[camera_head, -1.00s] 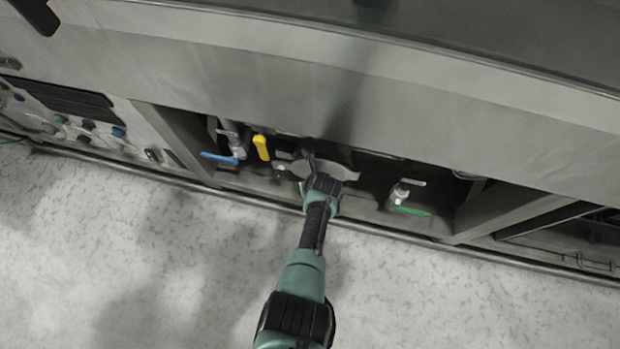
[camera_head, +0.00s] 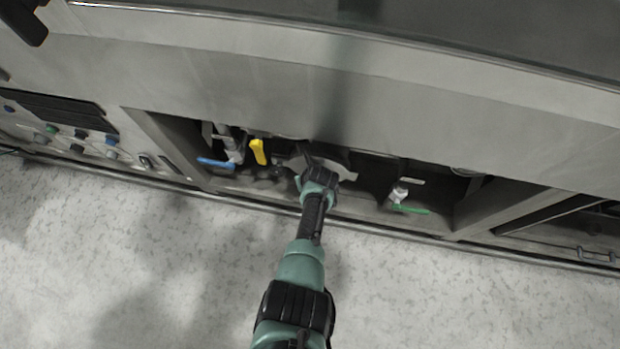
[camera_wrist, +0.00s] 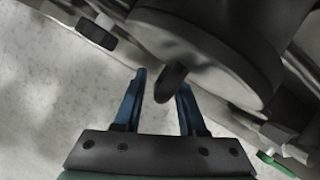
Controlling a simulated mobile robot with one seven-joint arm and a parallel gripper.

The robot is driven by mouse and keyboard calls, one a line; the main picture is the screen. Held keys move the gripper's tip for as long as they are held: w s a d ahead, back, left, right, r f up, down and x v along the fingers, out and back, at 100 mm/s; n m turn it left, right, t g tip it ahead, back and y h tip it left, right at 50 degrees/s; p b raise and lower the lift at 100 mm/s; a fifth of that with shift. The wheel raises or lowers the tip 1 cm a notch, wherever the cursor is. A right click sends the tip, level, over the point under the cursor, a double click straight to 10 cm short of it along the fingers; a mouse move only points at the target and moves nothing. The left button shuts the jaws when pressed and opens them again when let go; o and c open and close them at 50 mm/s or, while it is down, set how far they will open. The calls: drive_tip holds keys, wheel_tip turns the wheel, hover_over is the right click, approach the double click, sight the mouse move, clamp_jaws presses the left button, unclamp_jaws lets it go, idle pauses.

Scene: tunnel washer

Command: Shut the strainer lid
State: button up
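The strainer lid (camera_wrist: 205,50) looks like a round grey disc in the wrist view, with a dark stubby handle (camera_wrist: 171,83) pointing down from it. In the head view a pale curved edge of the lid (camera_head: 338,157) shows in the recess, partly behind my gripper (camera_head: 308,158). In the wrist view my gripper (camera_wrist: 160,100) has its two blue fingers apart, one on each side of the handle tip. I see gaps beside the handle, so it is not gripped. How far open the lid stands is hard to tell.
A blue lever (camera_head: 215,163) and a yellow lever (camera_head: 258,151) are left of my gripper, and a green-handled valve (camera_head: 400,200) is right. The steel panel (camera_head: 330,95) overhangs the recess. The speckled floor (camera_head: 450,290) in front is clear.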

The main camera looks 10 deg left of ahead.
drive_tip(key=shift+s+d, duration=0.15)
drive_tip(key=shift+s, duration=0.05)
drive_tip(key=p+v, duration=0.6)
drive_tip(key=v, duration=0.1)
drive_tip(key=shift+r, duration=0.2)
idle(0.6)
